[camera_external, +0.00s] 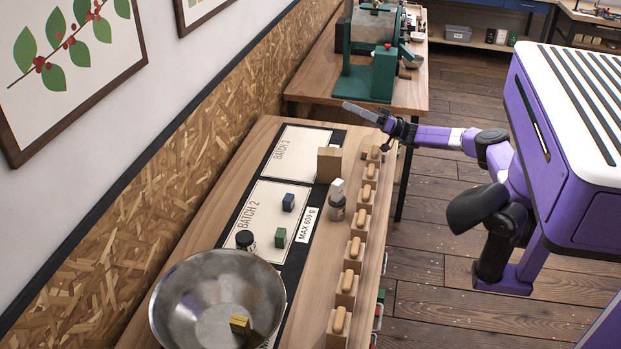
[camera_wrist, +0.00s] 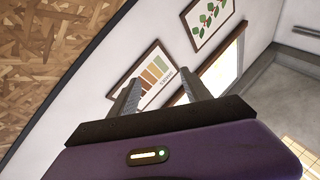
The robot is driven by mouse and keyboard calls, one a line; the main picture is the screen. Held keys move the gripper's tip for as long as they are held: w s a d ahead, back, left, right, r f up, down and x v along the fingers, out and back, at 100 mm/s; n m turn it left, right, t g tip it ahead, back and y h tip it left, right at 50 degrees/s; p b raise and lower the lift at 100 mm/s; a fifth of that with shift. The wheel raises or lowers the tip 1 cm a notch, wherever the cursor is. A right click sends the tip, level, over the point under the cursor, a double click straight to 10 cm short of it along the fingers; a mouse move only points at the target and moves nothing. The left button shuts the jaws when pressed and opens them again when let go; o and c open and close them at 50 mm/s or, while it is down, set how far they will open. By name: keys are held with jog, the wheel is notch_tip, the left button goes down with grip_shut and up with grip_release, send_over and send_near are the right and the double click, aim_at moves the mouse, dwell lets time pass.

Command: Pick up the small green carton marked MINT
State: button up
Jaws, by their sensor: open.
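My gripper (camera_external: 361,112) is raised beyond the far end of the table, well away from the green carton. In the wrist view my gripper (camera_wrist: 164,92) has its two fingers apart with nothing between them. That view faces the wall and its pictures, and no carton shows in it.
A metal bowl (camera_external: 190,312) holding a yellow block (camera_external: 240,324) stands in front. A dark jar (camera_external: 245,240) is left of the green carton. A bottle (camera_external: 337,207), a wooden block (camera_external: 329,165) and a row of wooden holders (camera_external: 355,248) stand right. A green machine (camera_external: 372,50) is behind.

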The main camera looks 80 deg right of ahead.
jog(key=w+a+f+n+g+y+p, duration=0.1)
jog(key=w+a+f+n+g+y, duration=0.1)
jog(key=w+a+n+g+y, duration=0.45)
jog(key=w+a+f+n+g+y+p, duration=0.1)
jog(key=w+a+f+n+g, duration=0.15)
jog(key=a, duration=0.65)
jog(key=n+g+p, duration=0.1)
jog(key=n+g, duration=0.7)
jog(key=g, duration=0.3)
send_near(278, 240)
jog(key=a+r, duration=0.4)
jog(key=r, duration=0.7)
notch_tip(278, 240, down, 10)
jog(key=h+b, duration=0.2)
jog(key=h, duration=0.1)
jog(key=shift+w+d+r+m, duration=0.1)
jog(key=shift+w+d+m, duration=0.05)
jog(key=shift+m, duration=0.25)
jog(key=shift+x, duration=3.8)
jog(key=shift+w, duration=0.1)
grip_shut()
